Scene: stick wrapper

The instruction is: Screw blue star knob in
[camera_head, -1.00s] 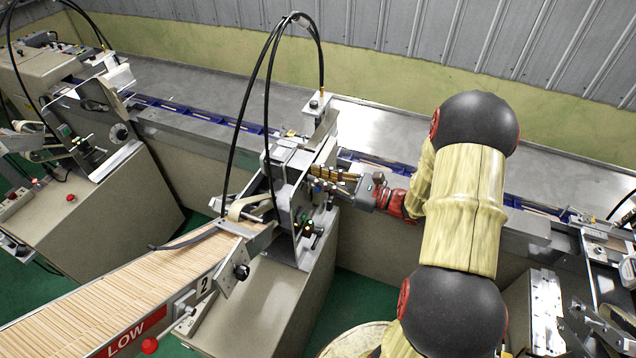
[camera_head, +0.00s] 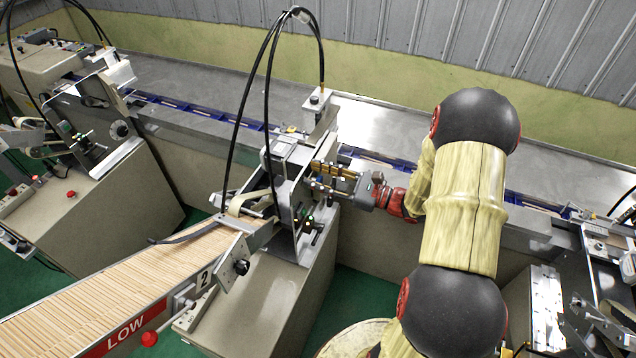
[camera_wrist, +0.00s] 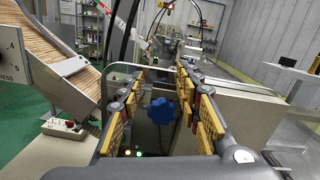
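The blue star knob (camera_wrist: 158,111) shows in the wrist view, between the two yellow-padded fingers of my gripper (camera_wrist: 160,105). The fingers stand apart, with a gap on each side of the knob. In the head view my gripper (camera_head: 325,180) is at the right side of the stick feeder machine (camera_head: 285,185). The knob cannot be made out in the head view. How far the knob reaches into the gripper is hard to tell.
Black cables (camera_head: 262,90) arch over the machine. A long metal conveyor table (camera_head: 390,125) runs behind. Green floor shows below.

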